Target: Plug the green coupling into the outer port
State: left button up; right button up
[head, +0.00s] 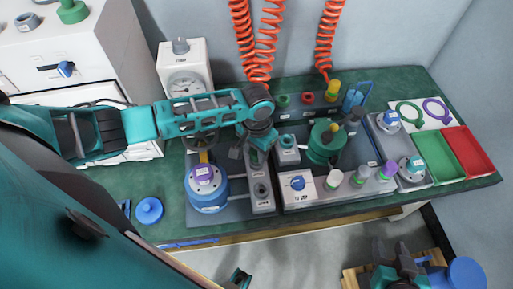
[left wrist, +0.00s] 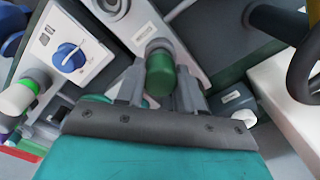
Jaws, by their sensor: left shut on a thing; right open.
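My left gripper (head: 252,152) is above the grey port block (head: 262,205) in the middle of the bench. In the left wrist view it is shut on the green coupling (left wrist: 160,78), which sits between the two fingers. The coupling's far end meets or overlaps a grey port collar (left wrist: 158,46) on the block; I cannot tell whether it is seated. Another port (left wrist: 112,8) shows further along the block, and a port also shows in the head view (head: 261,190). My right gripper (head: 398,260) is open at the bottom right, away from the bench.
A blue-based canister (head: 207,192) stands left of the block. A white box with a blue knob (head: 297,186) stands to its right, with a large green vessel (head: 322,148) behind. Green (head: 436,158) and red (head: 468,150) trays lie at the right.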

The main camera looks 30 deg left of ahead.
pick_arm(q)
jog(key=shift+f, duration=0.1)
jog(key=o, duration=1.2)
jog(key=shift+c, duration=0.2)
notch_tip(320, 180, up, 13)
jog(key=p, duration=0.2)
jog(key=shift+p, duration=0.35)
jog(key=shift+f, duration=0.1)
jog(key=s+d+f+t+h, duration=0.35)
jog(key=d+f+t, duration=0.3)
jog(key=d, duration=0.25)
jog(key=s+a+f+t+y, duration=0.1)
jog(key=s+a+t, duration=0.3)
jog(key=s+a, duration=0.2)
jog(key=shift+s+a+f, duration=0.15)
jog(key=shift+s+a, duration=0.05)
jog(key=shift+a, duration=0.2)
